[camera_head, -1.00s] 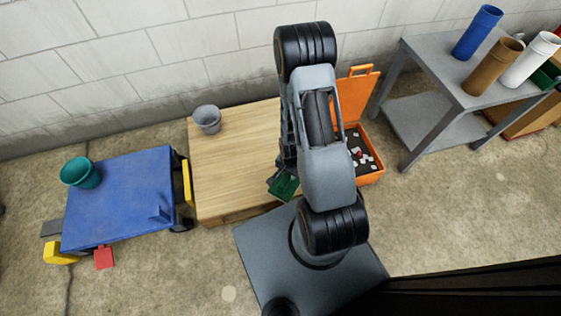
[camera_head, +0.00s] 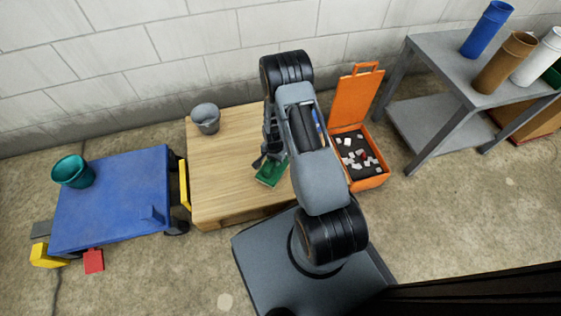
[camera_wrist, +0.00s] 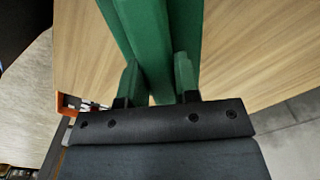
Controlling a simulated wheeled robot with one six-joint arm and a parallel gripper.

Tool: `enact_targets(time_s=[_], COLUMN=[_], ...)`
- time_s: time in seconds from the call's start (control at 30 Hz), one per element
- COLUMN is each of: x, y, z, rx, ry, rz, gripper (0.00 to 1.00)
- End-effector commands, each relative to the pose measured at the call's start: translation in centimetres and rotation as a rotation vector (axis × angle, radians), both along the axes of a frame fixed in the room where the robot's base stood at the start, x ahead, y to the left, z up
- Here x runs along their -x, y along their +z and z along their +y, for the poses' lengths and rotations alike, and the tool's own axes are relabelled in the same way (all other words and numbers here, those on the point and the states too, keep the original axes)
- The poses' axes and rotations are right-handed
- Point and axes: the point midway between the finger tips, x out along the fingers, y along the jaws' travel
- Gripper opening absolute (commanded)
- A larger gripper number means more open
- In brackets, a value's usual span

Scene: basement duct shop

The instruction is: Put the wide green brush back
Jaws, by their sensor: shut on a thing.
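The green brush (camera_head: 270,174) is in my gripper (camera_head: 263,160), over the front part of the wooden table (camera_head: 215,185). I cannot tell whether the brush touches the table. My arm hides the right part of the table; slivers of blue and orange things show beside it.
A grey bucket (camera_head: 206,118) stands at the table's back left. An open orange case (camera_head: 356,100) with white pieces is at right. Left is a blue cart (camera_head: 115,195) with a teal bucket (camera_head: 72,172). A grey metal stand (camera_head: 440,62) holds blue, brown and white tubes.

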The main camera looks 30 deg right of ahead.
Motion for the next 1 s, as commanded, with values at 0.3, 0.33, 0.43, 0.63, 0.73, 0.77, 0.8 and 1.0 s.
enact_targets(time_s=[0.3,0.33,0.43,0.63,0.73,0.77,0.8,1.0], x=[0.0,0.0,0.0,0.1,0.1,0.1,0.1,0.1], y=[-3.0,-2.9,-2.9,-3.2,-3.2,-3.2,-3.2,-3.2], z=[0.0,0.0,0.0,0.0,0.0,0.0,0.0,0.0], rx=[0.0,0.0,0.0,0.0,0.0,0.0,0.0,0.0], ry=[0.0,0.0,0.0,0.001,0.001,0.001,0.001,0.001], rz=[-0.001,-0.001,-0.001,0.0,0.0,0.0,0.0,0.0], gripper=[0.0,0.0,0.0,0.32,0.42,0.45,0.49,0.55])
